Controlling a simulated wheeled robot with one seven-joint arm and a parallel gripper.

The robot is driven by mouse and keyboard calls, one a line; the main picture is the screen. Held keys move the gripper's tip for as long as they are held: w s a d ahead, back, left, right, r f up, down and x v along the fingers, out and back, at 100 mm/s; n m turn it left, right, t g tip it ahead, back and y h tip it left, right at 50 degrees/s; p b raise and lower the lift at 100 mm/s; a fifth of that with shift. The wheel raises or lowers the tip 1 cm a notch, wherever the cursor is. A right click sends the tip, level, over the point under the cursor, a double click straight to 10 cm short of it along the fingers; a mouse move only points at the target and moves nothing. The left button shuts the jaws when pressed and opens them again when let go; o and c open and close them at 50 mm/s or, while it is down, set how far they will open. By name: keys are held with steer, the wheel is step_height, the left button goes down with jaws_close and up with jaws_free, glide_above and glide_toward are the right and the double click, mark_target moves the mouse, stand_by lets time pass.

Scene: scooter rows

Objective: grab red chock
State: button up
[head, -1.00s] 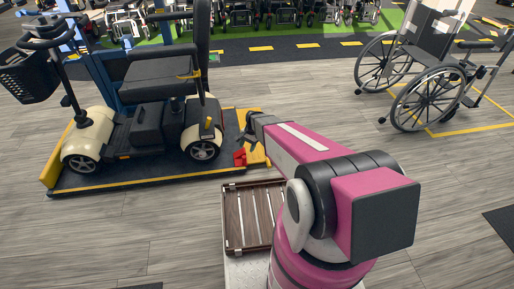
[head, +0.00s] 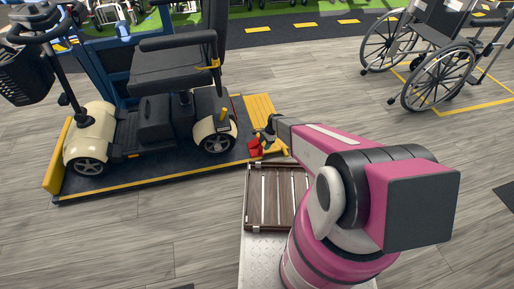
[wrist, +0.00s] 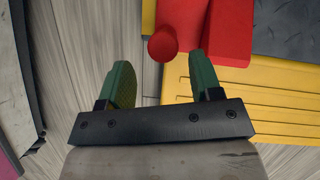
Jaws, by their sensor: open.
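The red chock (head: 254,149) lies by the yellow ramp end of the scooter's platform, near the rear wheel. In the wrist view the red chock (wrist: 205,25) has a block body at the top and a rounded red knob pointing toward my gripper. My gripper (wrist: 162,78) is open, with its two green fingers apart and nothing held. The knob shows just ahead of the gap between the fingertips; whether it is touched cannot be told. In the head view my gripper (head: 268,136) is beside the chock, partly hidden by my arm.
A cream and black mobility scooter (head: 150,110) stands on a dark platform with yellow edges (head: 150,180). A slatted wooden tray (head: 262,228) is near my base. A wheelchair (head: 440,70) stands at the right. Grey floor between is clear.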

mark_target(261, 149)
steer(key=shift+x, duration=2.7)
steer(key=shift+w+a, duration=0.15)
jaws_close()
